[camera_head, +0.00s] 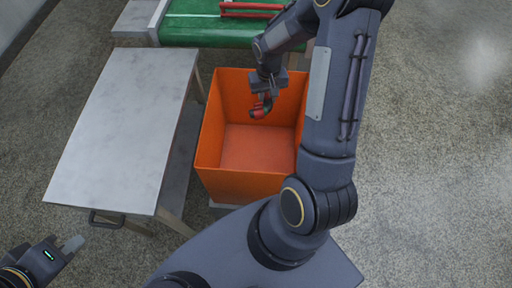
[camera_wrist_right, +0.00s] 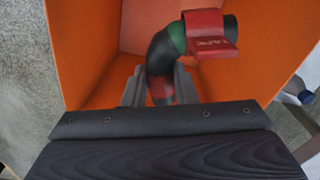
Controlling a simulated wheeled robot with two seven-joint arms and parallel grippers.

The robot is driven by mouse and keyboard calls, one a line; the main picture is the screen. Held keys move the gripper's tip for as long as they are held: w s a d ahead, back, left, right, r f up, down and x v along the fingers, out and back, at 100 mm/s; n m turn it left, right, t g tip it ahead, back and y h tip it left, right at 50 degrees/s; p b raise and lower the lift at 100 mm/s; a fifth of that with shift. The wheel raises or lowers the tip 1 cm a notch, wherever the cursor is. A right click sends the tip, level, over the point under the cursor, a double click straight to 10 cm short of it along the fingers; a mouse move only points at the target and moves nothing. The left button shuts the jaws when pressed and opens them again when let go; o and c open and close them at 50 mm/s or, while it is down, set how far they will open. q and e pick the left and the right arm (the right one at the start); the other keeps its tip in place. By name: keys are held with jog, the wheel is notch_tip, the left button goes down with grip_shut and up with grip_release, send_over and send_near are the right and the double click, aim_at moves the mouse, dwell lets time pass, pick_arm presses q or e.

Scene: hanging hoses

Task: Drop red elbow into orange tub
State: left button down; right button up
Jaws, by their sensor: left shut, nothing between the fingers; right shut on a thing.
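The orange tub (camera_head: 243,185) is a deep open box in the middle of the head view. Its inner walls also fill much of the right wrist view (camera_wrist_right: 85,50). My right gripper (camera_head: 266,94) is over the tub and is shut on the red elbow (camera_head: 261,108). In the right wrist view the elbow (camera_wrist_right: 160,53) is a bent dark hose piece with a green band and a red lettered tag, held between the fingers (camera_wrist_right: 160,88). My left gripper (camera_head: 74,243) is shut and empty at the lower left, below the grey table.
A grey-topped table (camera_head: 125,125) stands left of the tub. A green surface (camera_head: 210,33) with red pieces (camera_head: 250,10) lies behind the tub. My right arm crosses the right side of the tub. Speckled floor is clear at the right.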

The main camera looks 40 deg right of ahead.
jog(key=shift+f+b, duration=1.2)
jog(key=shift+f, duration=0.8)
jog(key=o, duration=1.1)
jog(key=shift+c, duration=0.2)
jog(key=shift+r, duration=0.1)
notch_tip(320, 180, up, 7)
jog(key=shift+w+f+p, duration=0.1)
jog(key=shift+p, duration=0.6)
jog(key=shift+a+r, duration=0.1)
jog(key=shift+r, duration=0.35)
